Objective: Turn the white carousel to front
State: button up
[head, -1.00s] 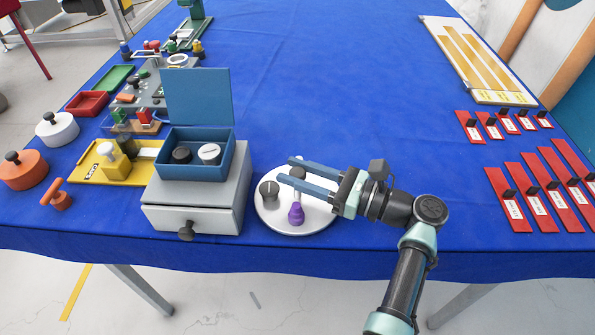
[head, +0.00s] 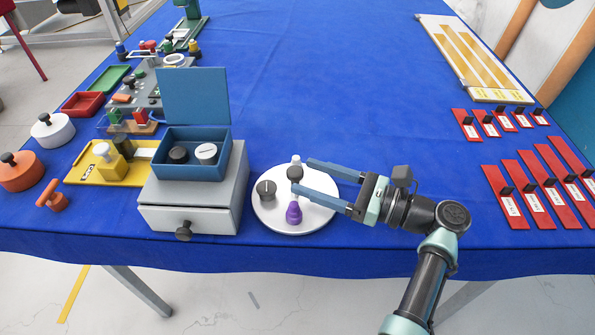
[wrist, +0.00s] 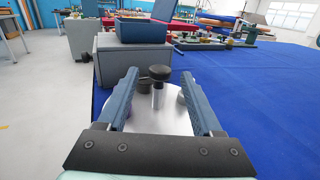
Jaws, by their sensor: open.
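The white carousel (head: 274,222) is a round flat plate near the table's front edge; it also shows in the wrist view (wrist: 160,122). A black-topped post (head: 295,172) stands near its middle. Around it on the plate are a grey dial-like piece (head: 266,191), a purple piece (head: 293,213) towards the front and a small white-topped piece (head: 296,159) at the back. My gripper (head: 304,176) is open and empty, reaching over the plate from the right. In the wrist view the black knob (wrist: 159,73) appears between the fingertips; I cannot tell whether they touch it.
A grey drawer box (head: 190,205) with an open blue box (head: 190,170) on top stands close to the left of the carousel. Red labelled strips (head: 535,200) lie at the right. The middle of the blue table (head: 350,90) is clear.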

jog(key=v, duration=0.9)
jog(key=shift+d+b, duration=0.1)
jog(key=shift+b, duration=0.25)
